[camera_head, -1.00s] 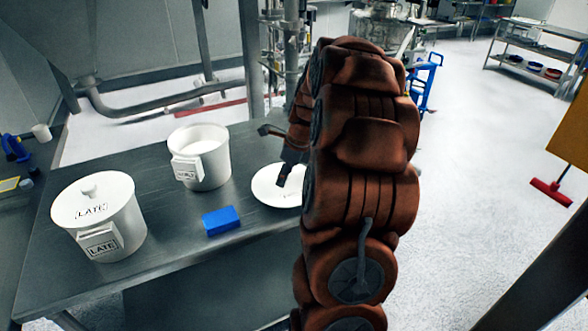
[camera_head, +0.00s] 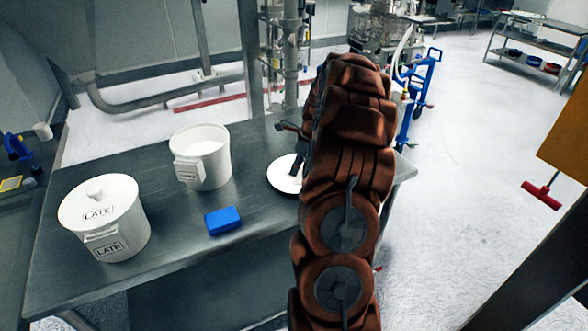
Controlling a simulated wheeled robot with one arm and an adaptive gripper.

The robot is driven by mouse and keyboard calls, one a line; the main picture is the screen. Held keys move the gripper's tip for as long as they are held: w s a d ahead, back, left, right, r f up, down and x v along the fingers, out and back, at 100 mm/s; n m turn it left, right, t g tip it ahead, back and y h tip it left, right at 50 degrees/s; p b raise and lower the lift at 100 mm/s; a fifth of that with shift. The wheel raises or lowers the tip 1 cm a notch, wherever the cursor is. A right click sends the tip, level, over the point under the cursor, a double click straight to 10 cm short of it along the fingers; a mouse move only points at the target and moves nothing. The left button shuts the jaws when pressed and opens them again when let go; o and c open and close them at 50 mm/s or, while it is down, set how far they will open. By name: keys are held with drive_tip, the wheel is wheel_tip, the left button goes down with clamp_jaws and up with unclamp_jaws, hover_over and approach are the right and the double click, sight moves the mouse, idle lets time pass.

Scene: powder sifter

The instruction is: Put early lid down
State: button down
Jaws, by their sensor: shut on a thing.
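The early lid (camera_head: 282,172) is a round white disc, partly hidden behind my arm at the right part of the table. My gripper (camera_head: 297,170) is shut on it from above, though the fingertips are mostly covered by the arm. The lid is low over the table top; I cannot tell if it touches. The open white bucket (camera_head: 206,167) stands upright to its left with white powder inside. Its label is too small to read.
A white bucket marked LATE (camera_head: 112,228) stands at the table's left with its lid on. A blue block (camera_head: 222,220) lies in front of the open bucket. The steel table (camera_head: 180,255) has bare room around the block.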

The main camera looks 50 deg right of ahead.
drive_tip(key=shift+f, duration=0.75)
drive_tip(key=shift+f, duration=0.2)
drive_tip(key=c, duration=0.8)
unclamp_jaws()
drive_tip(key=b+v, duration=0.2)
drive_tip(key=v, duration=1)
drive_tip(key=shift+b, duration=0.4)
